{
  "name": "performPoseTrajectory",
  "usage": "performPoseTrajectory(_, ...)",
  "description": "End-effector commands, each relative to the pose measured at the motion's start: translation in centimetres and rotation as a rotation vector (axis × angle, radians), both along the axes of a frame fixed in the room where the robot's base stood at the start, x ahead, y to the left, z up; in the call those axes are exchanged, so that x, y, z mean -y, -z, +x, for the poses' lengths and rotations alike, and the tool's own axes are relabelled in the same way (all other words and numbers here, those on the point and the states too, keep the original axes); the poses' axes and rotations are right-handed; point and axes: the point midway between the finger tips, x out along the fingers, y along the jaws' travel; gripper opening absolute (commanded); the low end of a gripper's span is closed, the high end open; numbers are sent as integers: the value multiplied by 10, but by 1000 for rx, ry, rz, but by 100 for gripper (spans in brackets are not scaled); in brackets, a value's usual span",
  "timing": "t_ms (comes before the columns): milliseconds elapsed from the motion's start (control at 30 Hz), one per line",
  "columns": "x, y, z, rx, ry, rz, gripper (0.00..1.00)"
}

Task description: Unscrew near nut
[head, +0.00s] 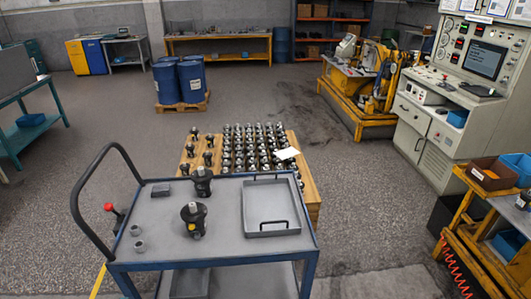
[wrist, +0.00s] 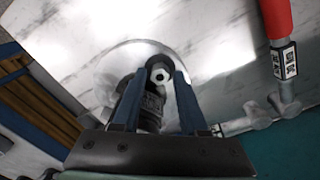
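In the head view, the near motor (head: 195,221) stands upright on the grey cart top, dark with a yellow spot low on its side. A light nut-like piece (head: 193,208) shows at its top. A second motor (head: 202,187) stands behind it. My gripper does not show in the head view. In the wrist view, the two blue fingers of my gripper (wrist: 166,70) flank a pale round piece with a hole, like a nut (wrist: 161,74), above a dark body (wrist: 152,108). I cannot tell whether the fingers touch it.
A pallet of several motors (head: 250,150) stands behind. A red cylinder (wrist: 277,18) shows in the wrist view.

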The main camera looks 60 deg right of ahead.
Motion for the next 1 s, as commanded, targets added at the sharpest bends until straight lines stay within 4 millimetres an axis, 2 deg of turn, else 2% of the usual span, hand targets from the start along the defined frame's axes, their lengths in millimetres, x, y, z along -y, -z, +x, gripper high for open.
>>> performPoseTrajectory(333, 0, 0, 0, 0, 5, 0, 42)
performPoseTrajectory(433, 0, -1, 0, -1, 63, 1, 42)
performPoseTrajectory(1000, 0, -2, 0, -1, 804, 0, 42)
